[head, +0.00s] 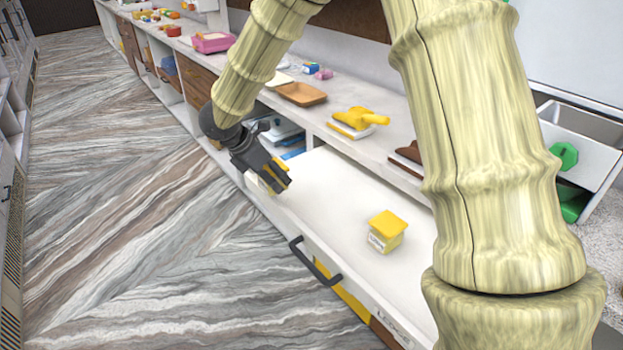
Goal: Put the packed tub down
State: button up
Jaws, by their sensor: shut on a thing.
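My gripper (277,178) is dark and reaches down over the left edge of a white pulled-out surface (330,190). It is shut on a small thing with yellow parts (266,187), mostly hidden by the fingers. I cannot make out its full shape or whether it touches the surface. A small tub (384,241) with a square yellow lid and a pale label stands upright on the same surface, to the right of my gripper and apart from it.
A dark handle (316,262) is on the front of the pulled-out surface. Behind, the counter holds a brown tray (301,94), a yellow scoop-like thing (358,117) and a pink box (212,42). A bin with green things (574,203) is at right. The surface between gripper and tub is bare.

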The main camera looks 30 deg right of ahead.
jog(key=d, duration=0.4)
jog(key=d+p, duration=0.1)
jog(key=d, duration=0.2)
jog(key=d+f, duration=0.1)
jog(key=d, duration=0.3)
jog(key=shift+s+d, duration=0.2)
jog(key=shift+d, duration=0.1)
notch_tip(320, 180, down, 4)
jog(key=shift+d+r+p, duration=0.1)
jog(key=shift+r+p, duration=0.05)
jog(key=shift+p, duration=0.25)
jog(key=shift+r, duration=0.1)
jog(key=o, duration=1.1)
jog(key=shift+o, duration=0.2)
jog(key=v, duration=1.2)
jog(key=shift+b, duration=0.3)
